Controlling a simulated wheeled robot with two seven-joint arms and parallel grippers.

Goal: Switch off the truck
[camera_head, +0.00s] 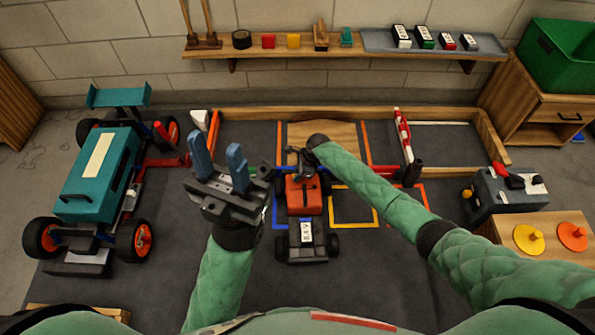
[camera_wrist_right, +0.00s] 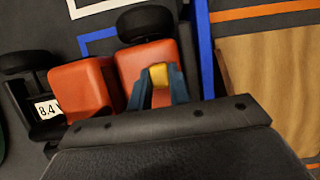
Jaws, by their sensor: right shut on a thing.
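A small truck (camera_head: 304,196) with an orange body and black wheels stands on the dark mat in the middle of the head view. A block labelled 8.4 V (camera_head: 306,233) sits at its near end; the label also shows in the right wrist view (camera_wrist_right: 48,109). My right gripper (camera_head: 303,166) is over the truck's far end. In the right wrist view its blue fingers are shut on a small yellow piece (camera_wrist_right: 158,76) at the orange body (camera_wrist_right: 143,62). My left gripper (camera_head: 214,150) is open and empty, raised left of the truck, fingers pointing up.
A large teal car (camera_head: 98,180) stands at the left. A wooden board (camera_head: 325,134) lies behind the truck. A grey device (camera_head: 508,190) and a table with yellow and orange discs (camera_head: 548,225) are at the right. A shelf (camera_head: 345,49) runs along the wall.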

